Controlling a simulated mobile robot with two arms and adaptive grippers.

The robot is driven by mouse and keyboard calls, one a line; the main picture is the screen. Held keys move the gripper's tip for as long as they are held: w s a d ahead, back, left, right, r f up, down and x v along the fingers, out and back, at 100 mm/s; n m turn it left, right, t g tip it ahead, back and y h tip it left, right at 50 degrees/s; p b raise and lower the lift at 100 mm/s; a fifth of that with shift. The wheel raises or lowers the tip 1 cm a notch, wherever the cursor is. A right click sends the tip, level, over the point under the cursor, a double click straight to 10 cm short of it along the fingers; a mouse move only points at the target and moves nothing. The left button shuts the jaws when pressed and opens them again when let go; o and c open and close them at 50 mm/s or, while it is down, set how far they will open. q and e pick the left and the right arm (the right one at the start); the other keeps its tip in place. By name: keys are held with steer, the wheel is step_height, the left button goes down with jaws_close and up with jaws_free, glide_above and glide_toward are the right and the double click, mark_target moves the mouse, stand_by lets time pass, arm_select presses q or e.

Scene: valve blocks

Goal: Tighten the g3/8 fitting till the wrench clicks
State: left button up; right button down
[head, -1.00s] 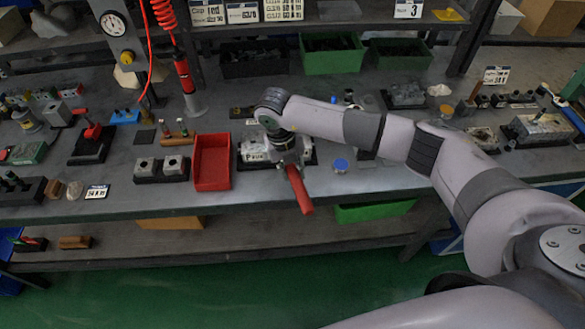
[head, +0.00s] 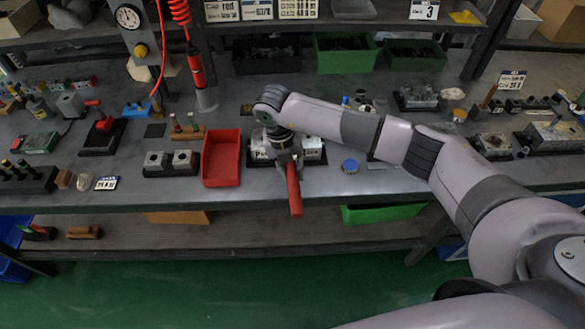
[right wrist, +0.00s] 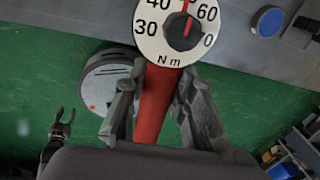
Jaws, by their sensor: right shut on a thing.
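My right gripper (head: 287,160) is shut on the red-handled torque wrench (head: 294,190), just above the bench's front edge. In the right wrist view its fingers (right wrist: 165,115) flank the red handle (right wrist: 155,105). The wrench's white dial (right wrist: 180,30) reads in N m, with a black knob and red pointer. A pale valve block with labels (head: 313,149) sits under and behind the gripper. The wrench head and the g3/8 fitting are hidden by my wrist. My left gripper (right wrist: 62,126) shows small in the right wrist view, with its fingers apart and empty, over the floor.
A red tray (head: 222,160) stands close left of the block. A blue round cap (head: 350,166) lies to the right. Other blocks (head: 172,162) stand further left. A hanging red tool (head: 196,70) is behind on the left. The floor in front is clear.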

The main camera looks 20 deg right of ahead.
steer(key=shift+w+a+m+b, duration=0.2)
steer(key=shift+a+m, duration=0.2)
steer(key=shift+a, duration=0.2)
steer(key=shift+w+a+m+b, duration=0.1)
steer(key=shift+w+a+m, duration=0.1)
steer(key=shift+a+m, duration=0.3)
steer(key=shift+r, duration=0.1)
steer(key=shift+a, duration=0.1)
steer(key=shift+w+a+m+g+b, duration=0.15)
steer(key=shift+w+a+m+b, duration=0.2)
steer(key=shift+a, duration=0.2)
steer(key=shift+w+a+m+g+b, duration=0.15)
steer(key=shift+a+m+b, duration=0.05)
steer(key=shift+a+m, duration=0.3)
steer(key=shift+s+d+n, duration=0.3)
steer(key=shift+d+n, duration=0.2)
steer(key=shift+d, duration=0.05)
steer(key=shift+s+d+n, duration=0.25)
steer(key=shift+d+n, duration=0.2)
steer(key=shift+d, duration=0.1)
steer(key=shift+r+p, duration=0.1)
steer(key=shift+p, duration=0.25)
